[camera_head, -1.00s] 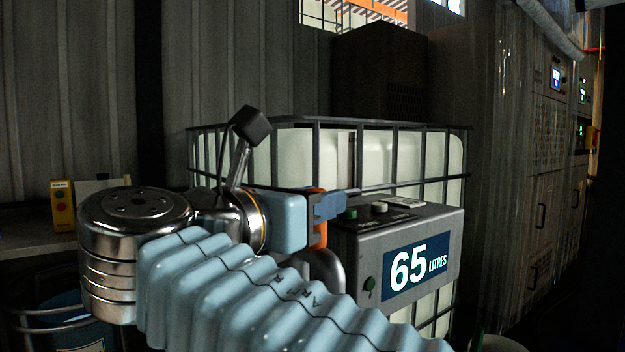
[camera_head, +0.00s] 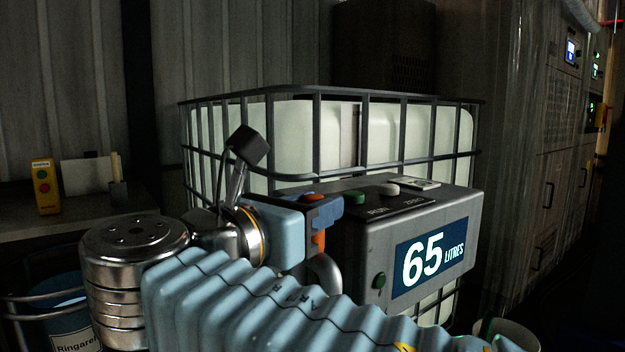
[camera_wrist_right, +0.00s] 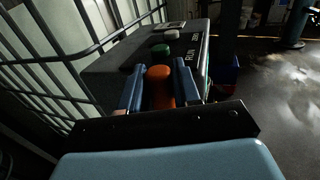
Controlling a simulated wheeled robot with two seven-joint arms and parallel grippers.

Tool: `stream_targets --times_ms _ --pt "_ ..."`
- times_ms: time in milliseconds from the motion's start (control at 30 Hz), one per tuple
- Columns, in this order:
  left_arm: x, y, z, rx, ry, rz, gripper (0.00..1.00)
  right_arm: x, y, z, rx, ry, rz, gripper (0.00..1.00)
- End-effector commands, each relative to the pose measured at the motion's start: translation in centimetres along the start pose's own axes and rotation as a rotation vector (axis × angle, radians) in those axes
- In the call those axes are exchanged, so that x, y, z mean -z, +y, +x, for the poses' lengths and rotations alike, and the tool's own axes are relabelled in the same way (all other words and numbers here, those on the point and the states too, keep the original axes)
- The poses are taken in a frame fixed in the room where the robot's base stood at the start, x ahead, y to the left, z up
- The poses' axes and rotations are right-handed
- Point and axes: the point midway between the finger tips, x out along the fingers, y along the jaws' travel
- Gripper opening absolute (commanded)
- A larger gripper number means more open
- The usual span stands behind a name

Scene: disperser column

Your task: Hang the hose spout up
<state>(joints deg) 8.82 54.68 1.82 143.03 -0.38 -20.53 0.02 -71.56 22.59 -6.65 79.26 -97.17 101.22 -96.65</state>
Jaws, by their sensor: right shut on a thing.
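My right gripper (camera_head: 322,212) is shut on the orange grip of the hose spout (camera_head: 318,240). A grey curved pipe of the spout shows below the grip in the head view, partly hidden by my arm. In the right wrist view the orange grip (camera_wrist_right: 160,86) sits between the two blue fingers (camera_wrist_right: 160,90). The grip is close beside the grey control box (camera_head: 365,240), which reads 65 litres. I cannot tell whether the spout touches the box or a holder. The spout's lower end is hidden. My left gripper is not in view.
A caged white tank (camera_head: 280,135) stands behind the box. The box top carries a green button (camera_head: 355,198) and a grey one. A pale container (camera_head: 510,335) is at lower right.

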Motion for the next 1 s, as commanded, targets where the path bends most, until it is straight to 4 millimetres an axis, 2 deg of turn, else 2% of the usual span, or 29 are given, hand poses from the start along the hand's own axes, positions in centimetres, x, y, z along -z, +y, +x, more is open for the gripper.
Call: stream_targets --times_ms 167,367,433,633,1000 --pt "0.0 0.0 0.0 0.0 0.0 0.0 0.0 2.2 0.0 0.0 0.0 -0.001 -0.002 0.0" --pt "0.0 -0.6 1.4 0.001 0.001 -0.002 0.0 5.2 0.0 0.0 0.0 -0.001 0.001 0.0" --pt "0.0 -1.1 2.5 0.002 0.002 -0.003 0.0 6.3 0.0 0.0 0.0 -0.001 0.003 0.0" --pt "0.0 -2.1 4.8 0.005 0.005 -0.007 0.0 8.4 0.0 0.0 -0.001 -0.001 0.002 0.0" --pt "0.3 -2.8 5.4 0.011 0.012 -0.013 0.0 11.3 0.0 0.0 -0.001 -0.001 0.002 0.0"
